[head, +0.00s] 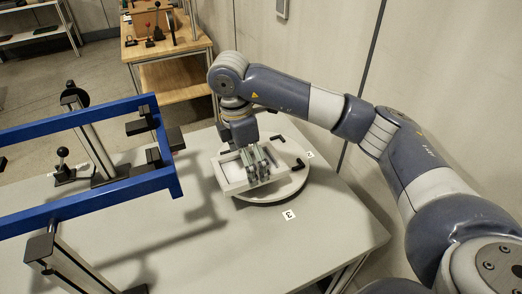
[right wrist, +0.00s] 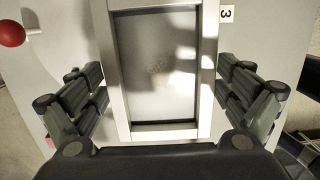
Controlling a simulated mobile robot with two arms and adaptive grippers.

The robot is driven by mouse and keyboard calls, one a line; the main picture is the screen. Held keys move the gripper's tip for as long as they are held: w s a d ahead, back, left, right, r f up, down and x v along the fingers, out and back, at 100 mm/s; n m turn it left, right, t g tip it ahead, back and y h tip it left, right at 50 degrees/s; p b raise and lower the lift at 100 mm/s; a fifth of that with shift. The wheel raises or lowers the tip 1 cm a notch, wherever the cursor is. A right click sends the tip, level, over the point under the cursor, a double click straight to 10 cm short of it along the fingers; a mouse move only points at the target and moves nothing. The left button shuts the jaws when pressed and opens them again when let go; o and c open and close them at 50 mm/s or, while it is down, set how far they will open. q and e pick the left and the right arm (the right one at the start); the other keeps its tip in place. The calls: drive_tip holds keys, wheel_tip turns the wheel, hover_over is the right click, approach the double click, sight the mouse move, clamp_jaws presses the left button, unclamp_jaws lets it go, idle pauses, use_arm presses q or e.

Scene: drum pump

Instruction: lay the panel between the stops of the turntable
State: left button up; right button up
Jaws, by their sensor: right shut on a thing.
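The panel (head: 234,180) is a pale rectangular frame with a grey inset. It is over the round white turntable (head: 270,197), and its left side reaches past the disc's edge. I cannot tell whether it touches the disc. Dark stops (head: 298,165) show on the right part of the turntable; others may be hidden. My right gripper (head: 256,166) is shut on the panel from above. In the right wrist view, its fingers (right wrist: 160,92) stand at the two long sides of the panel (right wrist: 160,70). My left gripper is out of view.
A blue frame (head: 90,115) on grey posts stands on the left of the grey table (head: 200,265). A lever with a black knob (head: 62,153) is beside it. Number labels (head: 289,215) lie around the turntable. A wooden bench (head: 165,75) is behind. The table front is clear.

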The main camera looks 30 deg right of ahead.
drive_tip(key=w+d, duration=0.1)
drive_tip(key=d, duration=0.1)
drive_tip(key=w+d+p, duration=0.1)
drive_tip(key=w, duration=0.1)
drive_tip(key=w+d, duration=0.2)
drive_tip(key=shift+d+f, duration=0.25)
drive_tip(key=shift+d, duration=0.1)
drive_tip(key=shift+w+d+f+p, duration=0.2)
drive_tip(key=shift+f+p, duration=0.25)
drive_tip(key=shift+f, duration=0.5)
drive_tip(key=shift+w+d+f+p, duration=0.15)
drive_tip(key=shift+f+p, duration=0.25)
drive_tip(key=shift+f, duration=0.5)
drive_tip(key=shift+s, duration=0.1)
drive_tip(key=o, duration=1.5)
drive_tip(key=shift+f, duration=0.15)
drive_tip(key=shift+c, duration=0.2)
drive_tip(key=shift+r, duration=0.3)
wheel_tip(320, 180, up, 12)
drive_tip(key=a+b, duration=0.1)
drive_tip(key=shift+a+f+b, duration=0.15)
drive_tip(key=shift+a+b, duration=0.1)
drive_tip(key=shift+b, duration=0.15)
